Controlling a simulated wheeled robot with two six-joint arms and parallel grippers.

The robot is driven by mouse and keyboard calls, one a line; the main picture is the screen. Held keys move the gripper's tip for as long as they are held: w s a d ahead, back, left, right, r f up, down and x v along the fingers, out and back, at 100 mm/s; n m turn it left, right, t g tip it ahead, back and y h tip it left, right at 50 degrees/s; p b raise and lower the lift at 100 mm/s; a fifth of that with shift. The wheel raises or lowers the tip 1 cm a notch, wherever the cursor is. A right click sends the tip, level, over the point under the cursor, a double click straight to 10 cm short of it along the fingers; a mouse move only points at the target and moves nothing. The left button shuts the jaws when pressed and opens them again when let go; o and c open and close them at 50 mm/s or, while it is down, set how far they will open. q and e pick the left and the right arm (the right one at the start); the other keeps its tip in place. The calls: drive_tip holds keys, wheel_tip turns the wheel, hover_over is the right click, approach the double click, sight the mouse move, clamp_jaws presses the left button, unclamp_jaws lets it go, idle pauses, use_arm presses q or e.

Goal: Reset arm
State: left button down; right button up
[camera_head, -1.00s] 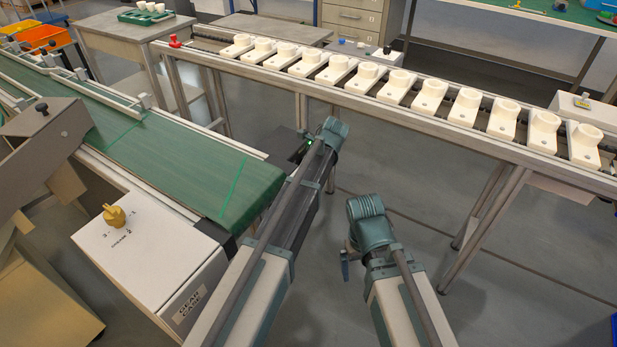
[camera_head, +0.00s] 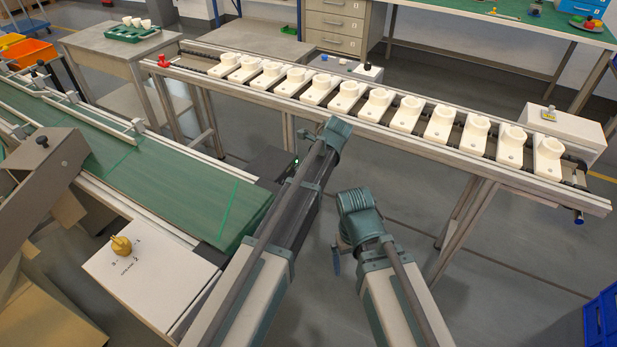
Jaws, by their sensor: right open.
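My right arm comes up from the bottom, folded, with its teal joint housing in the middle of the view. My right gripper (camera_head: 338,258) shows only in small part below that housing; it is open, and nothing shows in it. It hangs over the floor, apart from the rack and the conveyor. My left arm reaches up from the bottom to a teal joint just before the rack.
A long rack (camera_head: 440,165) with several white cup-shaped holders (camera_head: 440,122) crosses behind my arms. A green conveyor (camera_head: 150,165) and a white control box (camera_head: 150,270) with a yellow knob stand left. A blue crate (camera_head: 603,318) lies lower right. Floor is free between.

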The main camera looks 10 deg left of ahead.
use_arm(q)
drive_tip(key=shift+d+r, duration=0.1)
drive_tip(key=shift+r, duration=0.25)
use_arm(e)
drive_tip(key=shift+r, duration=0.4)
